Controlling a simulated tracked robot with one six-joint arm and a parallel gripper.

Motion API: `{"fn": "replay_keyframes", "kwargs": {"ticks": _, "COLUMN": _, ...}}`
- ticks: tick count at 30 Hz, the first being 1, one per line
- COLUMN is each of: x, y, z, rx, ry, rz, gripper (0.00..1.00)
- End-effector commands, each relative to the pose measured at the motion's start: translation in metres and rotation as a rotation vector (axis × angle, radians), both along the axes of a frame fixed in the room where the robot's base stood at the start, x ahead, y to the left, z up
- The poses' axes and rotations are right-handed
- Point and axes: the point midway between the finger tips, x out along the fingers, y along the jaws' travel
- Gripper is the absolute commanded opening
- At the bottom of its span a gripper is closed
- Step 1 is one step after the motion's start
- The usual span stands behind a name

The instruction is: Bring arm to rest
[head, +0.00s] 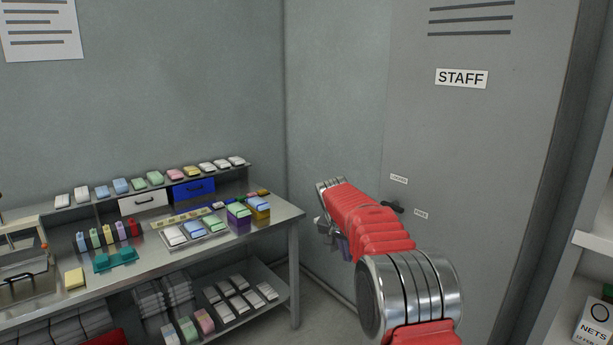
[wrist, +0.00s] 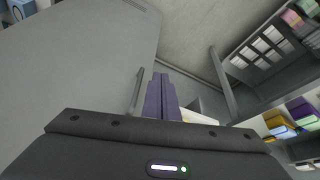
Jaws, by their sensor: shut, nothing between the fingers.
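My red arm with silver joints reaches out in the right half of the head view. My gripper (head: 343,247) is partly hidden behind the arm, between the steel table and the grey staff door. In the wrist view the two purple fingers of my gripper (wrist: 160,77) lie together, shut and empty. They point toward the grey wall and floor, apart from the table.
The steel table (head: 285,219) stands at left with packs, small boxes, a blue drawer (head: 193,189) and a white drawer (head: 144,202). Its lower shelf holds more packs. The staff door (head: 470,150) stands close at right. A shelf edge (head: 592,243) is at far right.

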Motion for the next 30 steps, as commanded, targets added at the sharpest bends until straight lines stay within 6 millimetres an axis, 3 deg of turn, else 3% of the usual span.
{"fn": "replay_keyframes", "kwargs": {"ticks": 15, "x": -0.123, "y": -0.007, "z": 0.029, "rx": -0.005, "ry": 0.118, "rz": 0.301, "gripper": 0.00}}
{"fn": "replay_keyframes", "kwargs": {"ticks": 30, "x": -0.247, "y": -0.016, "z": 0.048, "rx": 0.007, "ry": 0.147, "rz": 0.484, "gripper": 0.00}}
